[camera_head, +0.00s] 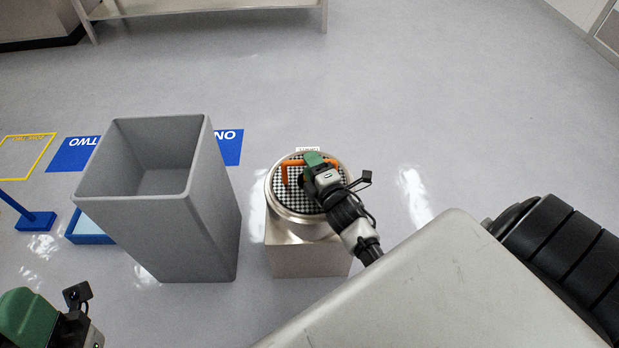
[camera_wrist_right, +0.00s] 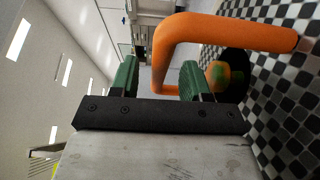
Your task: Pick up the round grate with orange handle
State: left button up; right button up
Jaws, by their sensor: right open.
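The round grate (camera_head: 279,190) looks black-and-white chequered and lies in the round metal top of a vessel (camera_head: 296,262). Its orange handle (camera_head: 285,173) stands up from it; in the right wrist view the handle (camera_wrist_right: 215,31) rises from the chequered grate (camera_wrist_right: 285,100). My right gripper (camera_head: 314,162) is over the grate at the handle, with its green fingers open. In the wrist view the handle's bar shows in the gap between the fingers (camera_wrist_right: 157,75); I cannot tell how deep. My left gripper (camera_head: 30,315) is partly in view at lower left, away from the grate; its jaws are unclear.
A tall grey open bin (camera_head: 190,225) stands just left of the vessel. Blue floor markings (camera_head: 72,154), a yellow outline (camera_head: 27,155) and a blue stand (camera_head: 36,221) are farther left. A bench (camera_head: 210,8) is at the back. The floor right of the vessel is clear.

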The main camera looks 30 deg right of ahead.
jog(key=shift+w, duration=0.7)
grip_shut()
